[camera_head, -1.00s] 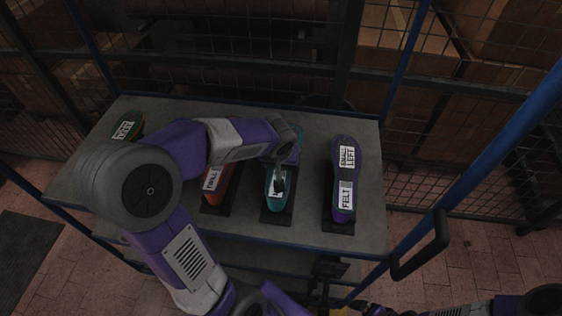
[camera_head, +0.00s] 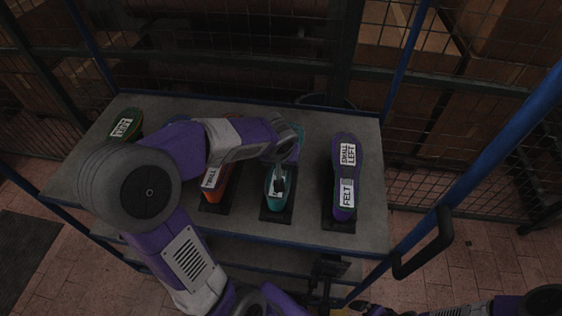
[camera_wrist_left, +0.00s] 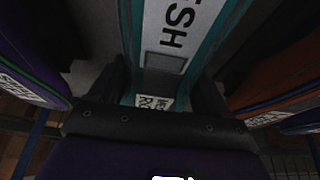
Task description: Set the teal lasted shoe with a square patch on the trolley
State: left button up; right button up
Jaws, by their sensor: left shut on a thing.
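The teal shoe (camera_head: 275,202) lies sole up, toe away from me, at a black plate on the grey trolley top (camera_head: 300,232). My left gripper (camera_head: 280,180) reaches down over it and is shut on it; my arm hides much of the shoe. In the left wrist view the shoe's teal rim and white sole (camera_wrist_left: 196,22) run between the fingers. Its label ends in "ESH", with a grey square patch (camera_wrist_left: 165,63) below and another label nearer the gripper. Whether the shoe touches the plate is unclear. My right gripper (camera_head: 372,308) is barely seen at the bottom edge.
An orange shoe (camera_head: 216,190) is close on the left, partly behind my arm. A green shoe (camera_head: 125,126) is at far left. Blue rails (camera_head: 405,65) and a mesh fence surround the top.

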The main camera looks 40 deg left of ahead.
pick_arm(q)
jog(key=o, duration=1.6)
jog(key=shift+f, duration=0.1)
jog(key=shift+p+v, duration=0.7)
jog(key=shift+v, duration=3.15)
